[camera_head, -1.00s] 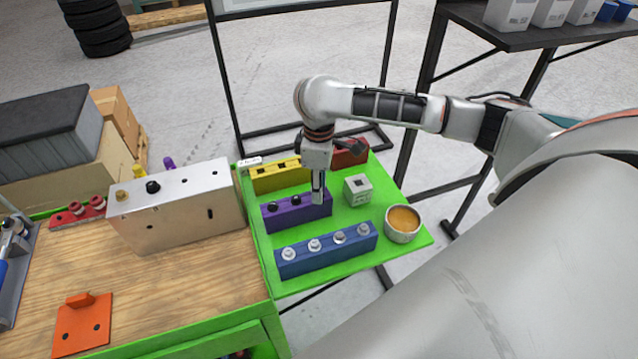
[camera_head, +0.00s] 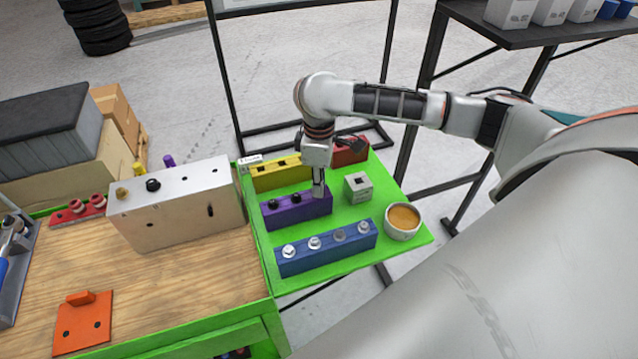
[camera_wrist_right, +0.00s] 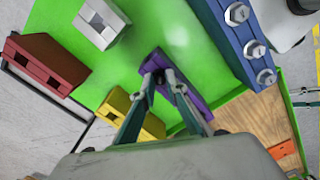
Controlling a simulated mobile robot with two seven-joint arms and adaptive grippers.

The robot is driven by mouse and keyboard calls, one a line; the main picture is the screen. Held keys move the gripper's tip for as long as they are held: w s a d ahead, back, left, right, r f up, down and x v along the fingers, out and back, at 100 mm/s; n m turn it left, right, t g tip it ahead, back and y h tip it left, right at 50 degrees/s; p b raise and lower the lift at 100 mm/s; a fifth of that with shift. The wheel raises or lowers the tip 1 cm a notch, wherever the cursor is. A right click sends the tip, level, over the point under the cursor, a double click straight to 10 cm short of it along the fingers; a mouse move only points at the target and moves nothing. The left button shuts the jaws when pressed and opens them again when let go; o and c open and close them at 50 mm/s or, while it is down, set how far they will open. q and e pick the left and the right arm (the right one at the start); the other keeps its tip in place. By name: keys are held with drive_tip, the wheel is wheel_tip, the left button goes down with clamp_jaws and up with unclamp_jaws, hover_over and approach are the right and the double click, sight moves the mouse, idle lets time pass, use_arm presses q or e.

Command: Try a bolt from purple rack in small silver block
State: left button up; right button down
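The purple rack (camera_head: 300,212) stands on the green board, with two black bolts (camera_head: 274,205) showing at its left and middle. My right gripper (camera_head: 319,194) points down at the rack's right end. In the right wrist view its fingertips (camera_wrist_right: 160,78) are close together over the purple rack (camera_wrist_right: 185,98), with a dark bolt (camera_wrist_right: 158,73) between them; the bolt's lower part is hidden. The small silver block (camera_head: 358,190) stands just right of the gripper, with a dark square hole in its top. It also shows in the right wrist view (camera_wrist_right: 100,22). My left gripper is not seen.
A blue rack (camera_head: 328,252) with several silver bolts stands in front. A yellow rack (camera_head: 282,178) and a red rack (camera_head: 352,154) stand behind. A bowl (camera_head: 402,222) sits at the right edge.

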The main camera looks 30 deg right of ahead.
drive_tip(key=shift+r, duration=0.1)
drive_tip(key=shift+r, duration=3.4)
